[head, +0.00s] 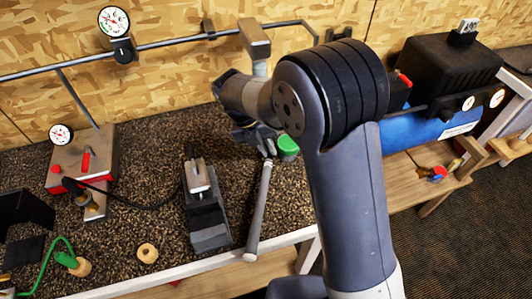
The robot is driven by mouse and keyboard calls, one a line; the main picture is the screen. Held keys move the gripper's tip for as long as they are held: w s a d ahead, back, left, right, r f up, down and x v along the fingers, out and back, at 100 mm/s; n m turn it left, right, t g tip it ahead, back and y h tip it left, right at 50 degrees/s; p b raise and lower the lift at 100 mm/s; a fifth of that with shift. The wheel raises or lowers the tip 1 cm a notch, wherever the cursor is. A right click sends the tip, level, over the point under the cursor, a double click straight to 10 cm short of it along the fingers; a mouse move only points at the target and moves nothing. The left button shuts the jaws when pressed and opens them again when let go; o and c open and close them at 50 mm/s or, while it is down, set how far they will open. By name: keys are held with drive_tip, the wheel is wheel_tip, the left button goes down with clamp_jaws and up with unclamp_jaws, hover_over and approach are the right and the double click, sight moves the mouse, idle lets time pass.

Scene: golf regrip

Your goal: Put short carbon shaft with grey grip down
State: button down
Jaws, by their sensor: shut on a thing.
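The short shaft with the grey grip (259,212) shows as a slim pale grey rod. It runs from just below my gripper (266,148) toward the front edge of the bench (150,205), and its thicker lower end lies over that edge in the picture. My gripper is shut on the upper end of it. The fingers are small and partly hidden by my own arm. The dark shaft part is hidden behind the gripper and arm. I cannot tell whether the rod touches the bench top.
A dark clamp-like device (208,220) stands just left of the rod. A green-topped item (288,146) is close right of the gripper. A wooden ring (147,253) lies front left. A gauge box (85,160) stands at left; a blue tank (410,132) is right. A pipe crosses the back wall.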

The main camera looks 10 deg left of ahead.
drive_tip(key=shift+f, duration=1.45)
drive_tip(key=shift+f, duration=0.1)
drive_tip(key=c, duration=1.8)
unclamp_jaws()
drive_tip(key=v, duration=1.2)
drive_tip(key=shift+b, duration=0.3)
